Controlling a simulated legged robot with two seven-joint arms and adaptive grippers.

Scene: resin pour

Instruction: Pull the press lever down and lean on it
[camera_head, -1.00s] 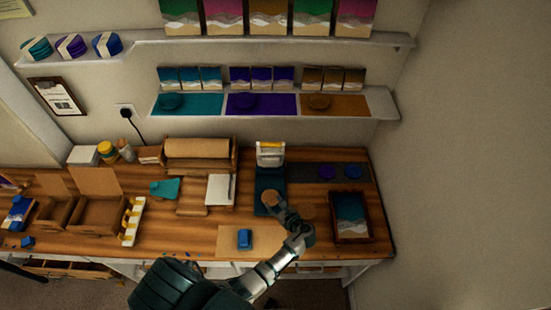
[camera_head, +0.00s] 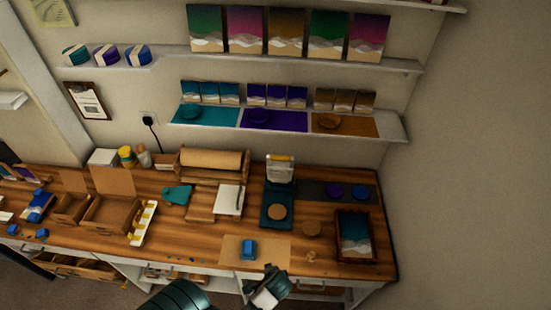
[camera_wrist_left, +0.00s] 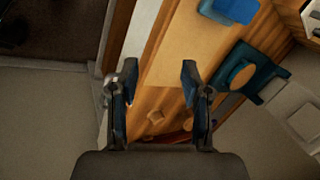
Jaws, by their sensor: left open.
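The press (camera_head: 265,214) stands near the middle right of the workbench, its dark teal base towards me and a pale upright frame with a yellow-topped lever (camera_head: 281,160) at the back. The lever looks raised. My left gripper (camera_head: 272,281) is over the bench's front edge, apart from the press. In the left wrist view its fingers (camera_wrist_left: 159,70) are spread and empty. My right gripper is not in view.
A brown sheet (camera_head: 231,250) with a blue block (camera_head: 249,249) lies before the press. A shelf (camera_head: 390,128) hangs above.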

